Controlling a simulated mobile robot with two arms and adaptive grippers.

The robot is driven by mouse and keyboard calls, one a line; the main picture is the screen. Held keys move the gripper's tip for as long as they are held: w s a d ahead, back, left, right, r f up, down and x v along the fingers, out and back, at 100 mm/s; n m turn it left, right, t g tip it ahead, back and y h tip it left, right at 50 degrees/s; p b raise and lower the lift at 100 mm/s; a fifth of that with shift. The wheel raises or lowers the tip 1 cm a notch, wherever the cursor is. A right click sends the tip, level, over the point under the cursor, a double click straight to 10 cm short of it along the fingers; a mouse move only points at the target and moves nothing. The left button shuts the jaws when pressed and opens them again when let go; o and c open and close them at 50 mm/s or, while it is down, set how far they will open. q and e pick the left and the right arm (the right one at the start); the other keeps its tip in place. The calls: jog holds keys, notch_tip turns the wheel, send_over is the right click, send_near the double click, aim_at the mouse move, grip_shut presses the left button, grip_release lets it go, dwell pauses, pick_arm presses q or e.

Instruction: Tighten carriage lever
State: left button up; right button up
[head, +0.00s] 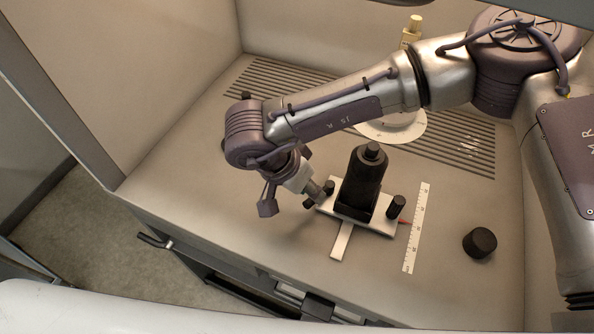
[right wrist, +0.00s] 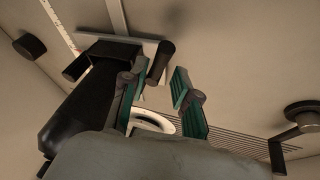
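A black upright device (head: 362,182) stands on a white cross-shaped plate (head: 342,240) on the hood floor. A short black knob or lever (head: 329,187) is at the plate's left end, partly hidden by my gripper. A second black knob (head: 397,206) stands at the right end. I cannot tell for sure which is the carriage lever. My right gripper (head: 318,200) is beside the left knob. In the right wrist view its green-padded fingers (right wrist: 158,88) are apart, with the black knob (right wrist: 161,60) near the gap between their tips. Contact is not clear. My left gripper is not seen.
A white ruler (head: 415,228) lies right of the plate, with a black cap (head: 480,243) beyond it. A round white base (head: 412,126) is partly hidden behind my arm, near the slotted vent (head: 465,150). The floor left of the plate is clear.

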jog(key=shift+p+x, duration=0.35)
jog(key=shift+x, duration=1.95)
grip_shut()
